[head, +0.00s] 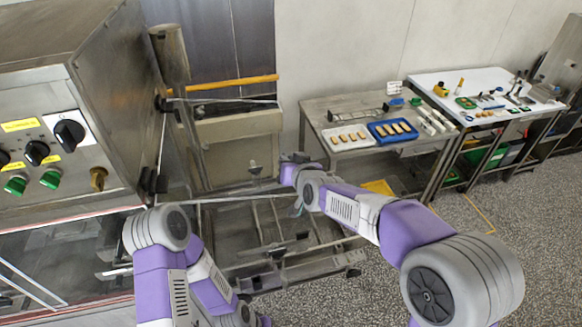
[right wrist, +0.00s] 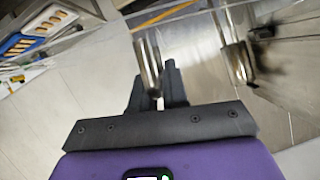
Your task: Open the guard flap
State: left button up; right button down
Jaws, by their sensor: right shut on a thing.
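My right gripper (head: 290,160) is stretched out over the metal frame in the middle of the head view. In the right wrist view its two dark fingers (right wrist: 155,88) are shut on a short, shiny metal bar (right wrist: 149,62), which stands between them. What the bar joins to is not clear. I cannot tell for certain which part is the guard flap; a clear panel with red edges (head: 55,265) shows on the machine at the lower left. My left arm is bent at the lower left of the head view, and its gripper does not show.
The steel control cabinet (head: 125,100) with knobs stands close on the left. A beige box (head: 240,140) is behind the metal frame (head: 290,262). A steel table (head: 340,105) holds white and blue trays at the back right. The speckled floor (head: 360,290) has free room.

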jog(key=shift+w+d+r, duration=0.1)
jog(key=shift+w+r, duration=0.05)
jog(key=shift+r, duration=0.3)
jog(key=c, duration=1.5)
grip_release()
jog(key=shift+c, duration=0.2)
jog(key=shift+o, duration=0.2)
jog(key=shift+f, duration=0.15)
jog(key=shift+s, duration=0.2)
jog(key=shift+s+d, duration=0.1)
jog(key=shift+s, duration=0.15)
jog(key=v, duration=0.6)
jog(key=shift+s+d+r, duration=0.2)
jog(key=shift+r, duration=0.05)
jog(key=shift+s, duration=0.1)
